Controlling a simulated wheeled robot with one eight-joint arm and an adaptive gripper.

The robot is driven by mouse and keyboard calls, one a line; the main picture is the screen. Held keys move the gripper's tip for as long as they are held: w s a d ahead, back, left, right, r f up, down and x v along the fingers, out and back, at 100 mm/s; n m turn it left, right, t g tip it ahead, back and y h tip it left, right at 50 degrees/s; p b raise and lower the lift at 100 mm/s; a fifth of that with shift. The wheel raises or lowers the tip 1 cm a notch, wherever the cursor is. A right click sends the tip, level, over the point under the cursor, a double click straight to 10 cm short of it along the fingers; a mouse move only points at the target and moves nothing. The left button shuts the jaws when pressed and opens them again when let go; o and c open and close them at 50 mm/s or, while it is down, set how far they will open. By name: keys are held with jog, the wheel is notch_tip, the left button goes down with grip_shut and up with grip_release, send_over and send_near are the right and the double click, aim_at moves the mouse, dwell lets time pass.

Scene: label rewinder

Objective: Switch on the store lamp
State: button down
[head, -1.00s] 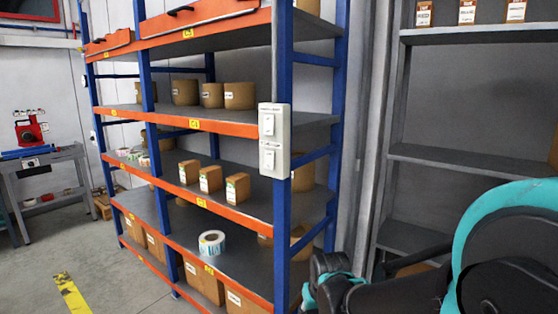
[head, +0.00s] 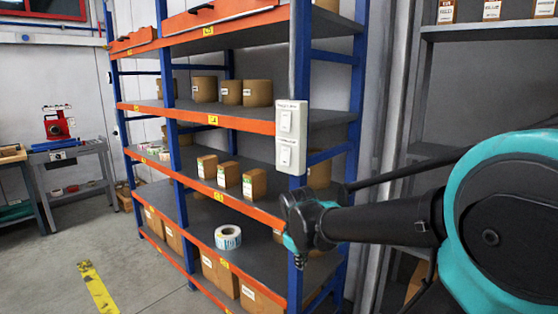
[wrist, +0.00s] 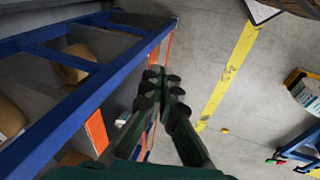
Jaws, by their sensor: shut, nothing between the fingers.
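A white switch box (head: 291,137) is fixed to the front blue post of the shelf rack in the head view. It has two rocker switches, an upper one (head: 286,121) and a lower one (head: 285,156). Each has a small label above it, too small to read surely. Whether either rocker is pressed cannot be told. No lit lamp can be made out. In the wrist view my gripper (wrist: 162,88) is shut and empty; the switch box is not seen there.
The blue and orange rack (head: 263,128) holds cartons, brown rolls and a white label roll (head: 228,237). A grey shelf (head: 490,30) stands at the right. Open floor with a yellow stripe (head: 97,287) lies left, before a workbench (head: 75,160).

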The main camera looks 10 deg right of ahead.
aim_at(285, 156)
jog(key=w+a+r+n+h, duration=0.1)
jog(key=w+a+r+n, duration=0.2)
jog(key=r+n, duration=0.3)
jog(key=w+a+r+n+t+h, duration=0.1)
jog(key=a+r+n, duration=0.4)
jog(key=r, duration=1.2)
jog(key=w+a+r+n+h, duration=0.2)
jog(key=w+a+r+n, duration=0.2)
jog(key=r+n, duration=0.3)
notch_tip(285, 156, up, 5)
jog(key=shift+w+r+n+t, duration=0.15)
jog(key=shift+w+n+t, duration=0.2)
jog(key=shift+w, duration=0.5)
jog(key=x, duration=0.4)
jog(key=d+r+x, duration=0.1)
jog(key=x, duration=0.3)
jog(key=w+d+x, duration=0.1)
jog(key=x, duration=0.3)
jog(key=shift+w+d+r, duration=0.1)
jog(key=shift+w+d, duration=0.15)
